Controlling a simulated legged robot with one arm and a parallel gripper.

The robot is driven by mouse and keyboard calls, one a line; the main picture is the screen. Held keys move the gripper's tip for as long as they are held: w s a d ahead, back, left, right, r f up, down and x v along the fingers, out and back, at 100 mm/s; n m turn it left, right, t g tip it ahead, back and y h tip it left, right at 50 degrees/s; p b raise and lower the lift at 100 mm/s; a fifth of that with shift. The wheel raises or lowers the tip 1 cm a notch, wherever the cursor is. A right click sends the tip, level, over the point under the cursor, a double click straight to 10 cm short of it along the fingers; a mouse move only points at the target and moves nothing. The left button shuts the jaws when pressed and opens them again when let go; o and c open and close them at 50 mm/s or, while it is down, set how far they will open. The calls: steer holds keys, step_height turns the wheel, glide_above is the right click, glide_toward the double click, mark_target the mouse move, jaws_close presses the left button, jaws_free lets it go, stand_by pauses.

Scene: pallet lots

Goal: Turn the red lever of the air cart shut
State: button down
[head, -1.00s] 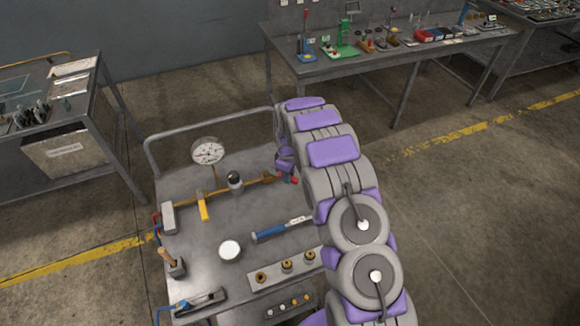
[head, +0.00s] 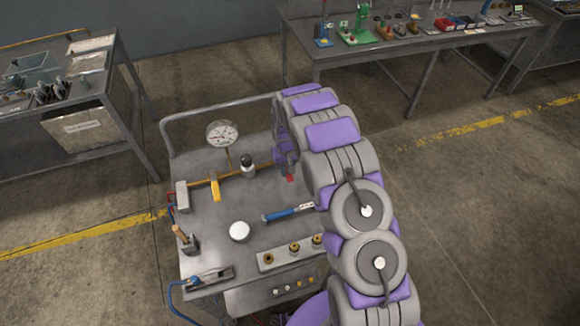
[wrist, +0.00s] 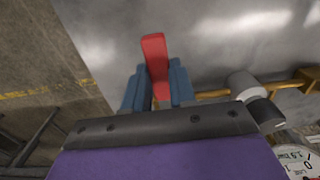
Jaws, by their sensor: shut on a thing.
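The air cart (head: 205,250) is a grey metal cart with a brass pipe along its top. The red lever (wrist: 154,62) shows in the wrist view between the two blue-grey fingers of my gripper (wrist: 157,85), which is shut on it. In the head view a small red end of the lever (head: 290,179) shows below my gripper (head: 284,165), at the right end of the pipe. My arm hides the rest of the lever and its valve there. A yellow handle (head: 214,187) sits further left on the pipe.
A round pressure gauge (head: 222,135) stands up from the pipe, near a dark-and-silver fitting (head: 247,165). A blue-handled tool (head: 287,213), a white round puck (head: 240,231) and a block with brass fittings (head: 293,252) lie on the cart. Workbenches stand behind.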

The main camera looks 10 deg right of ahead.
steer(key=shift+a, duration=0.1)
stand_by(0.4)
steer(key=c, duration=0.9)
jaws_free()
steer(key=shift+a, duration=0.1)
step_height(320, 180, up, 17)
steer(key=shift+w+a+r+p, duration=0.1)
steer(key=shift+r+p, duration=0.05)
steer(key=shift+p, duration=0.55)
